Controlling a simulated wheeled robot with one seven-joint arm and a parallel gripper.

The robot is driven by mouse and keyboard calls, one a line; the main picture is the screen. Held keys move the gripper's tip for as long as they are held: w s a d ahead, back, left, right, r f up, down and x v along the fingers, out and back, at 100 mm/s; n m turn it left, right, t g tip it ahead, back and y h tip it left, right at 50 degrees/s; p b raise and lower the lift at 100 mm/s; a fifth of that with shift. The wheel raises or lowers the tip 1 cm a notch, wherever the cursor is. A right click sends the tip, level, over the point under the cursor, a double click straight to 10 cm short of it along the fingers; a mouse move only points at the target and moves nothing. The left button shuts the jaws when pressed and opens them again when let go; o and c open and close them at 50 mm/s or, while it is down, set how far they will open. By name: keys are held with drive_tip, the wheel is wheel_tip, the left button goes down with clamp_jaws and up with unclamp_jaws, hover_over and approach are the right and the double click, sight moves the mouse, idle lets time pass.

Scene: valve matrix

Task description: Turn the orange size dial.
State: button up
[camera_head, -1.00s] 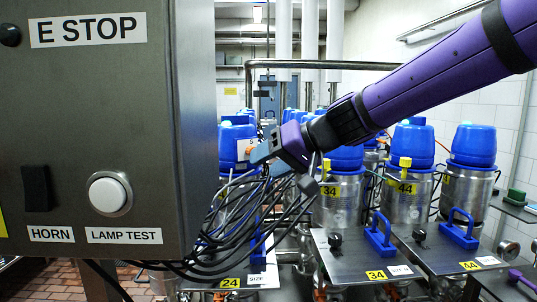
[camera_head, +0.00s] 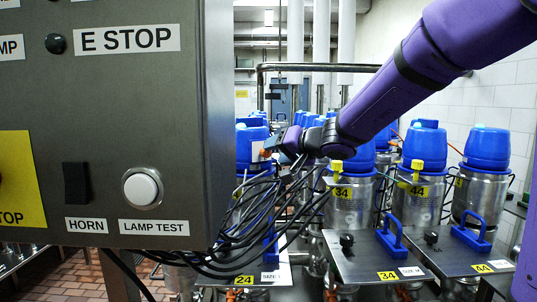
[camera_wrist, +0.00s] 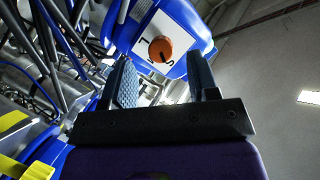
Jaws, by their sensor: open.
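The orange size dial (camera_wrist: 160,49) is a round knob on a white label plate (camera_wrist: 176,28) with black letters, on a blue valve head (camera_wrist: 197,32). In the wrist view it lies just beyond and between the fingertips. My gripper (camera_wrist: 161,66) is open, with one finger on each side of the dial's line and nothing visible between them. In the head view my gripper (camera_head: 275,143) is beside the blue valve head (camera_head: 250,146) behind the panel edge. A little orange of the dial (camera_head: 264,153) shows there; the fingertips are small and partly unclear.
A grey control panel (camera_head: 110,120) fills the left. Black cables (camera_head: 262,200) hang below my gripper, and cables (camera_wrist: 70,40) crowd the wrist view's left. More blue-topped valves (camera_head: 420,150) stand at right. Steel plates with blue handles (camera_head: 390,237) lie in front.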

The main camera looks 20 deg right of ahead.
sight(268, 153)
drive_tip(key=shift+x, duration=1.95)
drive_tip(key=shift+c, duration=0.2)
drive_tip(key=c, duration=0.9)
